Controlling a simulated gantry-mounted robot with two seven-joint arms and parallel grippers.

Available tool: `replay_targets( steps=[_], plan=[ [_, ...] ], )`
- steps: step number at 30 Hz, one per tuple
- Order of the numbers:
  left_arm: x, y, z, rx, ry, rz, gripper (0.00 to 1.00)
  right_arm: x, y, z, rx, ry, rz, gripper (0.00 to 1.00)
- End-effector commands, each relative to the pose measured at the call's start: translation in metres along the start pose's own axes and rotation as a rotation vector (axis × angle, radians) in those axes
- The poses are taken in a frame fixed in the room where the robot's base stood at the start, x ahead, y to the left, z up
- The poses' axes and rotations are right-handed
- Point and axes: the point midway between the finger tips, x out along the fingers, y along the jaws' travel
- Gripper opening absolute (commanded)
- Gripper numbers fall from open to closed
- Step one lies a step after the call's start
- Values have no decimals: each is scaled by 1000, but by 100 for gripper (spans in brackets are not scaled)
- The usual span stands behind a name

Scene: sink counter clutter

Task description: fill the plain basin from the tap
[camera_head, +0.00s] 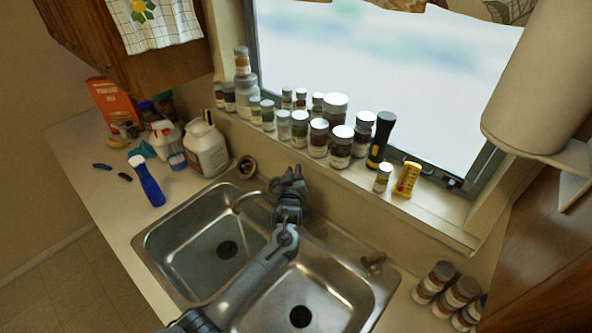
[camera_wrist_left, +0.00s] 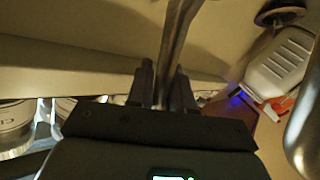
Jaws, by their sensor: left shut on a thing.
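A steel double sink has a left basin (camera_head: 190,262) and a right basin (camera_head: 335,291), each with a dark drain. I cannot tell which is the plain one. The tap's curved spout (camera_head: 247,195) points over the left basin, and no water stream shows. My left gripper (camera_head: 289,175) is behind the sink at the tap, hiding the tap's base. In the left wrist view its two fingers (camera_wrist_left: 162,88) are shut on a slim metal bar, which looks like the tap lever (camera_wrist_left: 176,45). A curved metal piece, likely the spout (camera_wrist_left: 301,140), shows at right. My right gripper is not in view.
Jars (camera_head: 319,138) and a dark flashlight (camera_head: 380,139) line the window sill behind the gripper. A blue bottle (camera_head: 147,181) and a white jug (camera_head: 205,150) stand left of the sink. More jars (camera_head: 433,283) stand at right. My left arm crosses the sink.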

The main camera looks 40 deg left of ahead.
Motion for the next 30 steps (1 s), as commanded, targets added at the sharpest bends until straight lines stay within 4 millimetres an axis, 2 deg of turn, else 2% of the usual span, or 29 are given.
replay_targets(
  steps=[3, 14, 15, 19, 30],
  plan=[
    [1, 9, 0, 71, -16, -10, 0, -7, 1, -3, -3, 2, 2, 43],
    [2, 10, 2, 102, -20, -15, 0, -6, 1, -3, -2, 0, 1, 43],
    [2, 10, 2, 102, -20, -15, 24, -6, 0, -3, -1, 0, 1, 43],
    [2, 10, 2, 101, -20, -15, 42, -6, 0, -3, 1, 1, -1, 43],
    [-1, 10, 2, 101, -20, -15, 42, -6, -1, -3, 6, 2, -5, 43]
  ],
)
